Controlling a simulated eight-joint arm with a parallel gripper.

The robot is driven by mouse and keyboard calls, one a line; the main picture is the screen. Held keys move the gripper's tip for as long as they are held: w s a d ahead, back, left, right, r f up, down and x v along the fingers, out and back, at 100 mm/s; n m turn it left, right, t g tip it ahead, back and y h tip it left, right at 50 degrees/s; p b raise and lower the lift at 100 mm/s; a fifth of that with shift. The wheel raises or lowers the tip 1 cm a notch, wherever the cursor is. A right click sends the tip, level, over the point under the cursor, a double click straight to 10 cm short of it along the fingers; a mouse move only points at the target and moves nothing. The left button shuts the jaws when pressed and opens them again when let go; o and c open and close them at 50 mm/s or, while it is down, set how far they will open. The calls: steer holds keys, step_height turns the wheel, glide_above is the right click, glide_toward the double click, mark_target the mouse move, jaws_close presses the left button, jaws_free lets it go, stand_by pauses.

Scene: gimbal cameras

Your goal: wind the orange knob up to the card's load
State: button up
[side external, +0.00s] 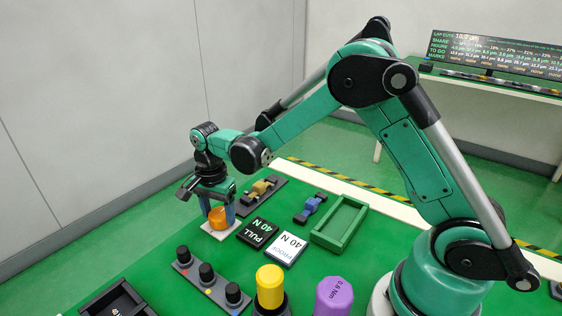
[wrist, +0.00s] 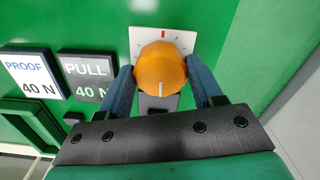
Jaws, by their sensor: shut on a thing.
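The orange knob (side external: 218,217) stands on a pale plate (side external: 222,233) on the green bench; in the wrist view the knob (wrist: 161,70) has a white line on its near side. The plate (wrist: 186,37) carries tick marks and a red mark at its far edge. My gripper (side external: 219,204) is over the knob, and its blue fingers press on both sides of it in the wrist view (wrist: 162,82). A black card reading PULL 40 N (side external: 258,233) lies beside the plate. A white card reading PROOF 40 N (side external: 286,249) lies next to it.
A brass-coloured fixture (side external: 260,188), a blue clamp-like part (side external: 311,208) and an empty green tray (side external: 340,224) are nearby. A strip of black knobs (side external: 207,276), a yellow knob (side external: 270,286) and a purple 0.8 Nm knob (side external: 334,297) stand in front.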

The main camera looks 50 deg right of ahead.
mark_target(219, 214)
steer(key=o, duration=1.3)
steer(key=shift+r, duration=2.8)
steer(key=shift+r, duration=0.15)
steer(key=shift+s+d+r+n+t, duration=0.35)
steer(key=shift+s+r+n+t, duration=0.75)
steer(key=shift+s+n, duration=1.25)
steer(key=shift+s+d+r+n+t, duration=0.35)
steer(key=shift+s+r+n+t, duration=0.75)
steer(key=shift+s+n, duration=1.2)
steer(key=shift+s+d+r+n+t, duration=0.35)
steer(key=shift+s+r+n+t, duration=0.45)
steer(key=shift+s+n+t, duration=1.45)
